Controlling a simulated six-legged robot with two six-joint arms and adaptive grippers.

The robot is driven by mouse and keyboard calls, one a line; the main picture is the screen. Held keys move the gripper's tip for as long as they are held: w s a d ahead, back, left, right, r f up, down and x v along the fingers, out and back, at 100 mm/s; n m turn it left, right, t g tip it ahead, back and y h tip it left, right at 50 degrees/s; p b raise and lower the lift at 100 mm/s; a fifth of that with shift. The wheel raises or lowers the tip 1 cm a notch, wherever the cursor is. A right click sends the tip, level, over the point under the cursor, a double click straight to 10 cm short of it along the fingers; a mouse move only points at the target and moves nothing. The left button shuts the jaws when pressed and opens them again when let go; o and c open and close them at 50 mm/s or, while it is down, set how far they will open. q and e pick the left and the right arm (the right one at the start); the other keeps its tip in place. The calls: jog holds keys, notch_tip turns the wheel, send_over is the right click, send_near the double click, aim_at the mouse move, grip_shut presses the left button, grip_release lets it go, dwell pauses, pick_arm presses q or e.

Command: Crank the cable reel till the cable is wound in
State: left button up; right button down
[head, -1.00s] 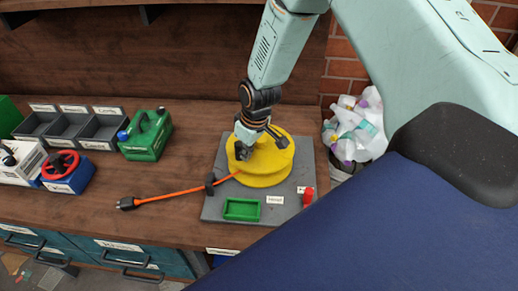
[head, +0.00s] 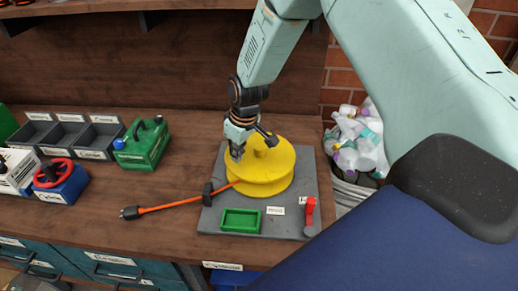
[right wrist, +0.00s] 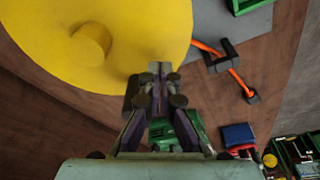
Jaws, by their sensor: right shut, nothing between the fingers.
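The yellow cable reel (head: 262,178) sits on a grey board (head: 225,170) on the bench, with a raised round yellow knob on top that also shows in the right wrist view (right wrist: 91,42). An orange cable (head: 170,206) runs from the reel past a black guide (head: 208,193) and ends in a dark plug (head: 130,212) left of the board. My right gripper (head: 237,154) is shut and empty at the reel's left edge, apart from the knob. In the right wrist view its fingertips (right wrist: 158,70) overlap the reel's rim; I cannot tell whether they touch. My left gripper is out of view.
A green tray (head: 240,221) and a red lever (head: 310,212) are on the board's front. A green canister (head: 143,144), grey bins (head: 68,137) and a blue box with a red wheel (head: 60,183) stand left. A bin of bottles (head: 355,145) is right.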

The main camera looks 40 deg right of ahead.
jog(key=shift+s, duration=0.25)
jog(key=shift+w+r+p, duration=0.1)
jog(key=shift+r+p, duration=0.75)
notch_tip(320, 180, up, 7)
jog(key=p, duration=0.6)
jog(key=shift+r, duration=0.15)
